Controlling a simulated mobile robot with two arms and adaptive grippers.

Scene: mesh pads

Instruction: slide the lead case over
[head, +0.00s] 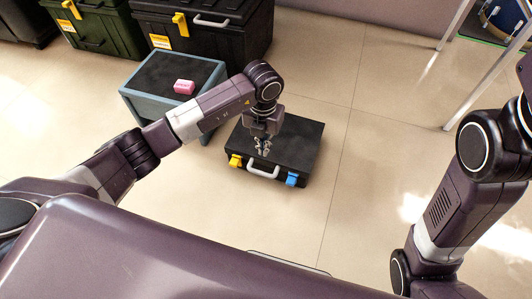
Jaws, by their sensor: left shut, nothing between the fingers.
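A black case (295,150) with a light grey handle, a yellow latch and a blue latch on its near side lies flat on the floor. It is taken to be the lead case. My left gripper (262,152) is over the near part of the case lid, just behind the handle. It is shut and empty; whether its tips touch the lid cannot be told. It hides part of the lid. My right arm (440,210) stands at the right, with its gripper out of the picture.
A grey-blue stand (143,104) with a dark top holds a pink block (184,87), left of the case. A large black case (205,45) and a green one (95,30) stand behind. White legs (455,95) stand at upper right. Floor right of the case is clear.

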